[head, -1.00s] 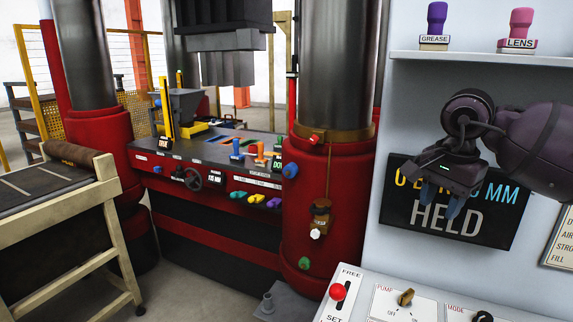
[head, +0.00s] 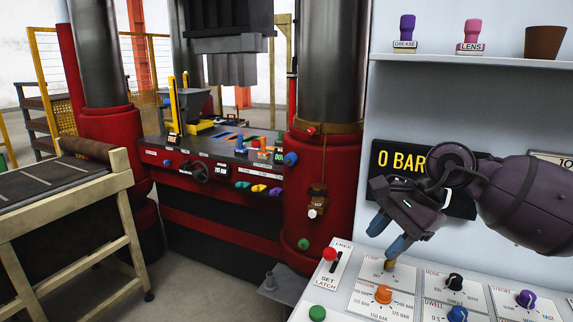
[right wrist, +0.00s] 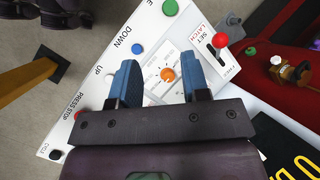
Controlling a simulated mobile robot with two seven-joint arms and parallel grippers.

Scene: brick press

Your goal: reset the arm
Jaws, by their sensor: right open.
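My right gripper (head: 383,243) is open and empty, its two blue fingers pointing down over the sloped white control panel (head: 345,303). In the right wrist view the gripper (right wrist: 160,65) has its fingers apart, with an orange knob (right wrist: 167,74) seen in the gap between them. In the head view that orange knob (head: 383,294) sits below the fingertips, apart from them. A small brass pump knob (head: 390,264) shows just beneath one fingertip; I cannot tell whether they touch. My left gripper is not in view.
A red-balled lever (head: 329,254) stands at its FREE/SET/LATCH plate, left of the gripper. A green button (head: 317,313), black knob (head: 455,282) and purple knob (head: 525,299) are on the panel. A black display (head: 393,167) is behind my arm. The red press (head: 330,180) stands left.

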